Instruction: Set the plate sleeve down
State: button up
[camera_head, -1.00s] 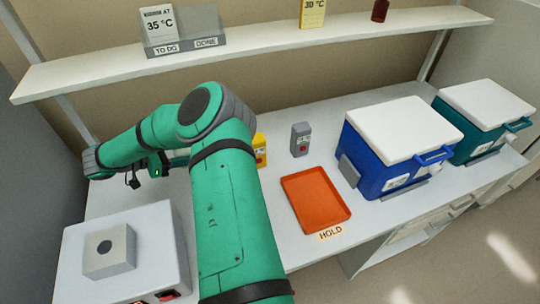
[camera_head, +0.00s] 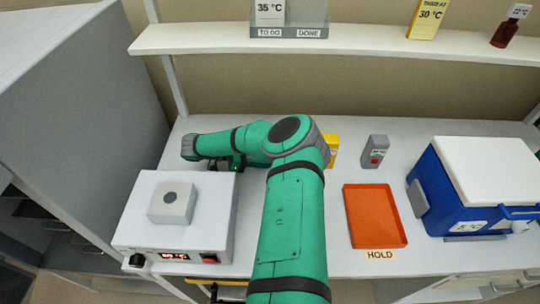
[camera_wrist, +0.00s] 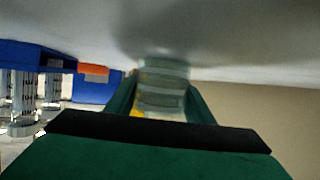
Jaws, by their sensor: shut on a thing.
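The plate sleeve (camera_wrist: 162,88), a stack of clear round plates, shows in the middle of the wrist view. My gripper (camera_wrist: 160,98) is shut on it, with one green finger on each side. The far end of the sleeve is close to a pale grey surface; I cannot tell if it touches. In the head view my green arm bends to the left behind the white heater box, and its dark wrist parts (camera_head: 232,162) show there only in part. The sleeve is hidden by my arm in that view.
The white heater box (camera_head: 215,225) is at left. The orange tray (camera_head: 375,215) by the HOLD label is empty. A grey timer-like block (camera_head: 375,150), a yellow item (camera_head: 334,150) and a blue cooler (camera_head: 440,200) stand nearby. Clear tubes (camera_wrist: 22,100) show in the wrist view.

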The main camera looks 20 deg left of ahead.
jog(key=o, duration=1.2)
jog(key=shift+w, duration=0.1)
jog(key=shift+c, duration=0.2)
jog(key=shift+a+r, duration=0.15)
jog(key=v, duration=1.1)
jog(key=shift+s+a, duration=0.25)
jog(key=shift+s, duration=0.15)
